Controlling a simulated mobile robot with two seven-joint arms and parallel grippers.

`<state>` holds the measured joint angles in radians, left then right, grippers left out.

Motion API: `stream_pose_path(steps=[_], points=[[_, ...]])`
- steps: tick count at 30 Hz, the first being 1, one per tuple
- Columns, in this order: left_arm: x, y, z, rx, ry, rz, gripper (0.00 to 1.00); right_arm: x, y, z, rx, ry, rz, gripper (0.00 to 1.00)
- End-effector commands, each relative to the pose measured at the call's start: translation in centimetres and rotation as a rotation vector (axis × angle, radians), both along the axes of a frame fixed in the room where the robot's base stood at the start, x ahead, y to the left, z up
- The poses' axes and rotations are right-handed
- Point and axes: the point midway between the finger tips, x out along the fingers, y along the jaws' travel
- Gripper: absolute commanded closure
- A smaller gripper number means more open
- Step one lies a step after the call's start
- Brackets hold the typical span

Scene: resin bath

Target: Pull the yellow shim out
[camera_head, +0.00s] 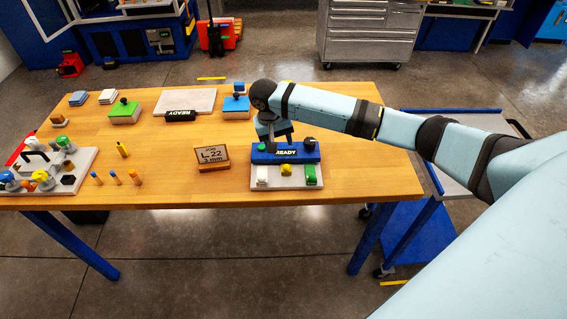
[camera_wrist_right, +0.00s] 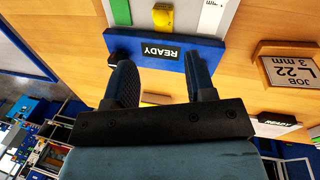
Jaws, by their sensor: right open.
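The yellow shim (camera_head: 286,170) sits in the middle of a fixture, between a white shim (camera_head: 262,173) and a green shim (camera_head: 310,174). In the wrist view the yellow shim (camera_wrist_right: 160,18) shows as a short yellow piece with a raised tab, its end at the blue block. The blue block (camera_head: 266,157) carries a READY label and lies across the back of the pale base plate (camera_head: 287,184). My right gripper (camera_head: 277,142) is open and empty, over the back of the blue block. In the wrist view its fingers (camera_wrist_right: 158,72) stand apart, short of the shim. My left gripper is not seen.
A JOB L-22 3 mm sign (camera_head: 212,157) stands left of the fixture. A grey slab (camera_head: 186,100) lies behind. The table's front edge is close to the fixture.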

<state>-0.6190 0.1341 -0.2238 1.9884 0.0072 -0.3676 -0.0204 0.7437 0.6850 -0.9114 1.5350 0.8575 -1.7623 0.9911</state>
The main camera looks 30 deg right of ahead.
Motion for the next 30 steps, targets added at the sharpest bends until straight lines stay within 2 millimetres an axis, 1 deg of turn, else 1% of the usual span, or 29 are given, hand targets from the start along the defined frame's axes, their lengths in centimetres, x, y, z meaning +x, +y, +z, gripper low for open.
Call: stream_pose_path(steps=[3, 9, 15, 18, 21, 29, 30], points=[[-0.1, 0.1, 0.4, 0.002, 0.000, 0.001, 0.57, -0.2, -0.5, -2.5, -0.002, 0.001, -0.001, 0.50], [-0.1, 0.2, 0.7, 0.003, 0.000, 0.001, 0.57, -0.5, -1.2, -6.7, 0.000, 0.001, 0.001, 0.50], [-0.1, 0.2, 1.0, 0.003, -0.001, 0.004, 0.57, -0.7, -1.7, -9.7, 0.001, -0.001, 0.001, 0.50], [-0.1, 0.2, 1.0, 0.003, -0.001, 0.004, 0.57, -0.7, -1.9, -10.5, 0.001, -0.001, 0.001, 0.50], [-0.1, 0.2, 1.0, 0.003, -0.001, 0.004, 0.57, -0.8, -2.0, -11.0, 0.001, -0.003, 0.002, 0.50], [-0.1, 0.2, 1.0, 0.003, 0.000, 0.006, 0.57, -0.8, -2.0, -11.1, 0.001, -0.003, 0.003, 0.50], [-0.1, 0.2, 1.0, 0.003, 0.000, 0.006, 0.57, -0.8, -2.0, -11.1, 0.001, -0.003, 0.003, 0.57]])
